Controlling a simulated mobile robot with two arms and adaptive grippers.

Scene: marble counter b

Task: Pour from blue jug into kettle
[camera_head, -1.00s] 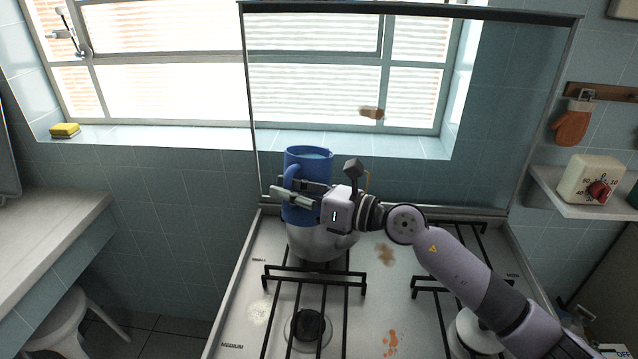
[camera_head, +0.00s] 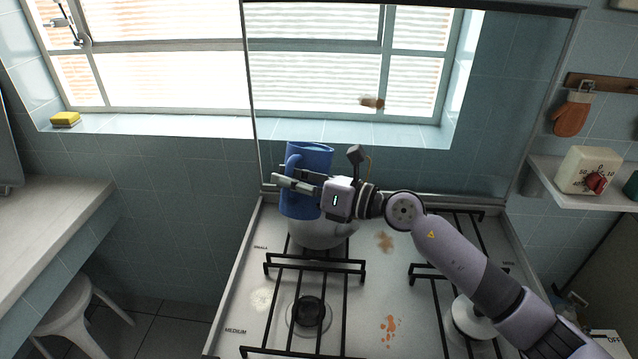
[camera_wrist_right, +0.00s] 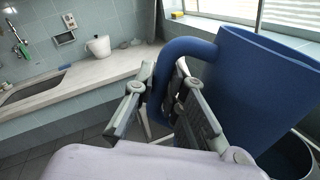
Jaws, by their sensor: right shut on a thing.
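The kettle (camera_head: 322,234), a silvery rounded vessel, stands on that burner just below the jug, partly hidden by the jug and gripper. In the right wrist view its rim and dark opening (camera_wrist_right: 293,160) show below the jug. No liquid stream is visible. My left gripper is out of view.
The stove (camera_head: 385,275) has black grates and brown and orange stains. A glass panel (camera_head: 500,120) stands behind it. A counter (camera_head: 50,225) and stool (camera_head: 75,318) are at left, with a gap before the stove.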

